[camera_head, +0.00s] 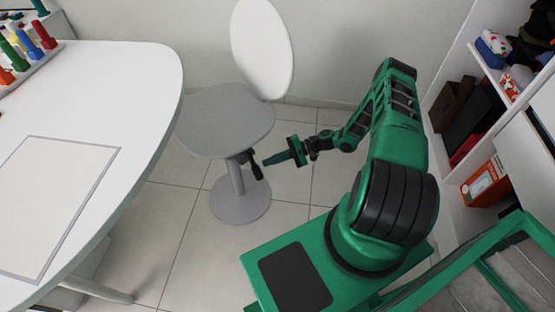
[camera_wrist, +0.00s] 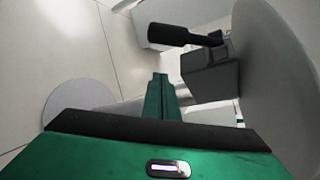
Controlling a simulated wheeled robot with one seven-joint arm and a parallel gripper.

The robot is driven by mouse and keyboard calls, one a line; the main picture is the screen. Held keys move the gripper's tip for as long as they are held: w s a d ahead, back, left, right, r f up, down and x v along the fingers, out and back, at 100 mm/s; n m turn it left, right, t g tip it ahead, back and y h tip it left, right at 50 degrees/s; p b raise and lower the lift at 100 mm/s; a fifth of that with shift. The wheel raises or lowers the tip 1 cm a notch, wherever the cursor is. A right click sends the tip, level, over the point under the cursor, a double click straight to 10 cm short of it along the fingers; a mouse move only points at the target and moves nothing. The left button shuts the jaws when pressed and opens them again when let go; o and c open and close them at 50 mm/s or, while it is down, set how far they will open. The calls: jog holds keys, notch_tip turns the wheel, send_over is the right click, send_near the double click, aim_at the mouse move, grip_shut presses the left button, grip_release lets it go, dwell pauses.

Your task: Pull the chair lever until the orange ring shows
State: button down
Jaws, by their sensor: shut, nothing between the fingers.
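A grey chair (camera_head: 222,122) with a white oval back stands on a round grey foot beside the table. Its black lever (camera_head: 256,170) hangs under the seat on the side facing my arm. In the wrist view the lever (camera_wrist: 168,35) sticks out to the left from a dark box under the seat. My gripper (camera_head: 267,162) is shut and empty, its tip close to the lever in the head view. In the wrist view my fingers (camera_wrist: 161,76) point forward just below the lever, with a gap between them. No orange ring shows in either view.
A white table (camera_head: 150,75) with a rack of coloured pieces (camera_head: 32,62) fills the left. The open wardrobe (camera_head: 462,150) with shelved items stands at the right. Tiled floor around the chair's foot (camera_head: 240,205) is clear.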

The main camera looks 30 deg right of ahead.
aim_at(256, 168)
jog(key=shift+s+a+r, duration=0.15)
jog(key=shift+s+a, duration=0.2)
jog(key=shift+a, duration=0.45)
jog(key=shift+s+a+r, duration=0.1)
jog(key=shift+s+a, duration=0.3)
jog(key=shift+a, duration=0.35)
jog(key=shift+s+a+r, duration=0.15)
jog(key=shift+s+a, duration=0.2)
jog(key=shift+a, duration=0.45)
